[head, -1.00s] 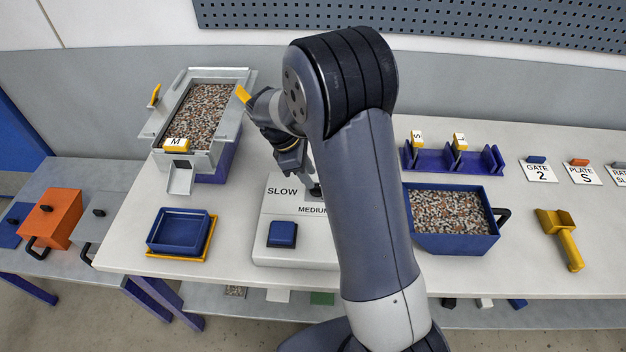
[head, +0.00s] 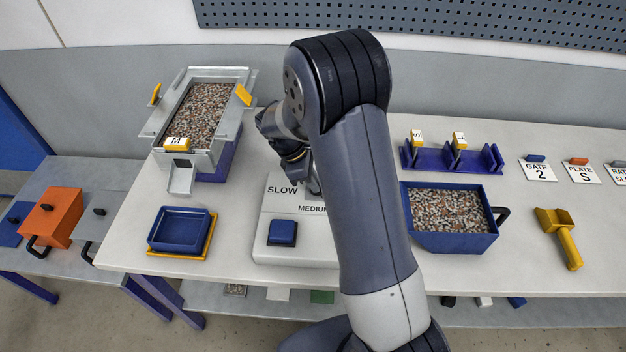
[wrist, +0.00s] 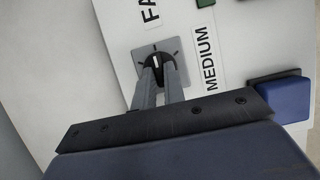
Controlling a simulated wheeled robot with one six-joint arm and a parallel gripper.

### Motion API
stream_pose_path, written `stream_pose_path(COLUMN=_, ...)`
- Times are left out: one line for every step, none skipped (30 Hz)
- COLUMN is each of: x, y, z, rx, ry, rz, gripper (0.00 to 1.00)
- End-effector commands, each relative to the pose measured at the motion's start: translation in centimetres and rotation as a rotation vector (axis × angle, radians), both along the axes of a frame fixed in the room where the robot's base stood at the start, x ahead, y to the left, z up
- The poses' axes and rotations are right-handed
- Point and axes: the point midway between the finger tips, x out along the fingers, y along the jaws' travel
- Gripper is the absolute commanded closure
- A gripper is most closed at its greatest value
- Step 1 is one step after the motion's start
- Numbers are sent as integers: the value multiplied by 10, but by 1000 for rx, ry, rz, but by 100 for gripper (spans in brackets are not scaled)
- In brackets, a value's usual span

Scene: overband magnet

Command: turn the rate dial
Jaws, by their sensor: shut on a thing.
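The rate dial (wrist: 157,62) is a small black knob with a white mark, on a grey square plate in the wrist view. The labels "MEDIUM" (wrist: 209,59) and a partly cut-off "FA" (wrist: 150,12) lie around it. My gripper (wrist: 158,78) is shut on the knob, its two grey fingers on either side of it. In the head view, my gripper (head: 312,186) reaches down to the white control panel (head: 272,255), behind the "MEDIUM" label. There my arm hides the dial and the panel's right part. "SLOW" shows at the panel's left.
A blue button (head: 282,232) sits at the panel's front. A hopper (head: 168,158) of mixed gravel stands behind left, a blue tray (head: 180,229) at left. A blue gravel bin (head: 450,241) and a yellow scoop (head: 570,245) are at right.

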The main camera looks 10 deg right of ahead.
Motion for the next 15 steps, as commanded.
stream_pose_path(x=0, y=0, z=0, rx=0, ry=0, rz=0, gripper=100)
stream_pose_path(x=0, y=0, z=0, rx=0, ry=0, rz=0, gripper=100)
stream_pose_path(x=0, y=0, z=0, rx=0, ry=0, rz=0, gripper=100)
stream_pose_path(x=0, y=0, z=0, rx=0, ry=0, rz=0, gripper=100)
stream_pose_path(x=0, y=0, z=0, rx=0, ry=0, rz=0, gripper=100)
stream_pose_path(x=0, y=0, z=0, rx=0, ry=0, rz=0, gripper=100)
stream_pose_path(x=0, y=0, z=0, rx=0, ry=0, rz=-1, gripper=100)
stream_pose_path(x=0, y=0, z=0, rx=0, ry=0, rz=-2, gripper=100)
stream_pose_path(x=0, y=0, z=0, rx=0, ry=0, rz=-6, gripper=100)
stream_pose_path(x=0, y=0, z=0, rx=0, ry=-1, rz=-9, gripper=100)
stream_pose_path(x=1, y=0, z=0, rx=0, ry=-1, rz=-15, gripper=100)
stream_pose_path(x=1, y=0, z=1, rx=1, ry=-2, rz=-24, gripper=100)
stream_pose_path(x=1, y=0, z=1, rx=0, ry=-2, rz=-33, gripper=100)
stream_pose_path(x=1, y=0, z=1, rx=0, ry=-2, rz=-44, gripper=100)
stream_pose_path(x=1, y=0, z=1, rx=1, ry=-1, rz=-59, gripper=100)
